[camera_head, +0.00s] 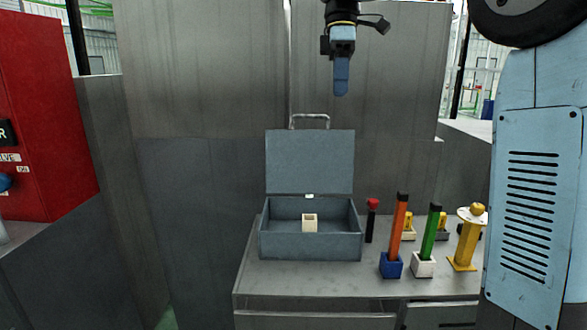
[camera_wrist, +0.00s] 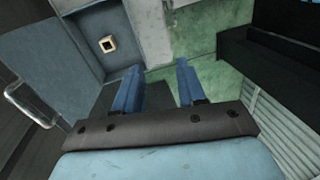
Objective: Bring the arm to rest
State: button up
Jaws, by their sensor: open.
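My gripper (camera_head: 341,88) hangs at the top of the head view, pointing down above the workbench and clear of everything. In the wrist view its two blue fingers (camera_wrist: 161,84) stand apart with nothing between them. Below it in the head view is an open grey-blue toolbox (camera_head: 310,245) with its lid up. A small cream hollow block (camera_head: 310,223) is inside the toolbox. The block also shows in the wrist view (camera_wrist: 107,44), apart from the fingers.
The toolbox stands on a grey workbench (camera_head: 300,279). To its right are an orange stick (camera_head: 399,225) in a blue holder, a green stick (camera_head: 431,232) in a white holder and a yellow stand (camera_head: 466,245). A red cabinet (camera_head: 40,120) is at left.

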jog(key=s+d+f+m+t, duration=0.2)
jog(key=s+d+f+m, duration=0.2)
jog(key=s+f, duration=0.3)
jog(key=s+d+f+m+t, duration=0.3)
jog(key=s+d+f+m, duration=0.2)
jog(key=s, duration=0.4)
jog(key=s+d+f+m+t, duration=0.2)
jog(key=s+d+f+m, duration=0.2)
jog(key=s+f+m, duration=0.3)
jog(key=shift+s+d+f+m+t, duration=0.15)
jog(key=shift+s+f+m+t, duration=0.25)
jog(key=shift+s+f, duration=0.5)
